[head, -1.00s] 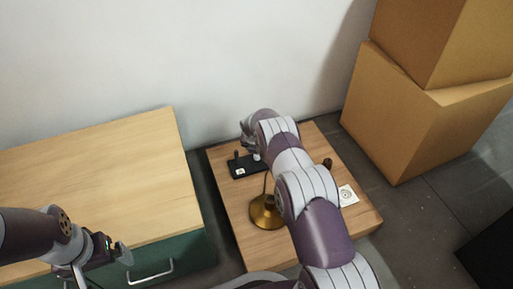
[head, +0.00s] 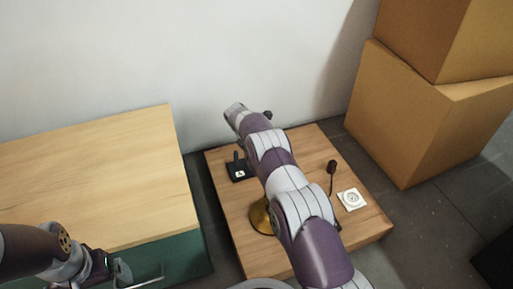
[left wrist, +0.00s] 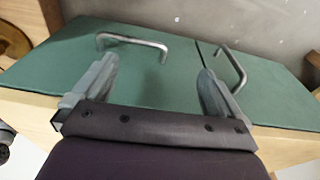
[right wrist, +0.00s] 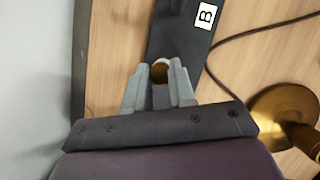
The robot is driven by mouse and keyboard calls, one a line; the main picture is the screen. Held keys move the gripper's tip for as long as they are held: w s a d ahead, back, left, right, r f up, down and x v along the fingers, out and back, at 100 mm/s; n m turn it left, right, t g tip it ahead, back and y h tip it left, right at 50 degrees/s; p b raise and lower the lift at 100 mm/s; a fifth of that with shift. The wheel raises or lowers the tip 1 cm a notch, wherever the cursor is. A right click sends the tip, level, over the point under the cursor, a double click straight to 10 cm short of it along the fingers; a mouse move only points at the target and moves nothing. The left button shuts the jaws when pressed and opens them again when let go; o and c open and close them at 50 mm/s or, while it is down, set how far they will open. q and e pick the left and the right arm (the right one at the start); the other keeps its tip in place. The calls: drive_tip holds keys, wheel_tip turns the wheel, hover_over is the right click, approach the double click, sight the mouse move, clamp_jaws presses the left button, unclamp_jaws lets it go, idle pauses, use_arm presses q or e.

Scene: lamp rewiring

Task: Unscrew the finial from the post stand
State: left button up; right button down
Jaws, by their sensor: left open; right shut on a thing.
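The black post stand (head: 236,173) is on the small wooden table, with its A end and one dark post showing in the head view. My right arm covers the rest. In the right wrist view the stand (right wrist: 184,38) shows its B label. My right gripper (right wrist: 160,74) is shut on a small round brown piece with a pale rim, likely the finial (right wrist: 159,71), over the stand's B end. Whether its thread is still engaged cannot be told. My left gripper (left wrist: 160,75) is open and empty, facing the green drawer front.
The brass lamp base (head: 262,216) is partly behind my right arm; it also shows in the right wrist view (right wrist: 284,108), near a dark cord. A dark plug-like piece (head: 332,167) and a white socket plate (head: 351,199) lie to the right. Cardboard boxes (head: 420,120) stand beyond.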

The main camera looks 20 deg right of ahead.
drive_tip(key=shift+r+n+p, duration=0.4)
drive_tip(key=shift+r+p, duration=0.1)
drive_tip(key=shift+p, duration=0.5)
drive_tip(key=shift+f+b, duration=0.55)
drive_tip(key=shift+r+p, duration=1.55)
drive_tip(key=shift+r, duration=0.35)
drive_tip(key=shift+f, duration=0.15)
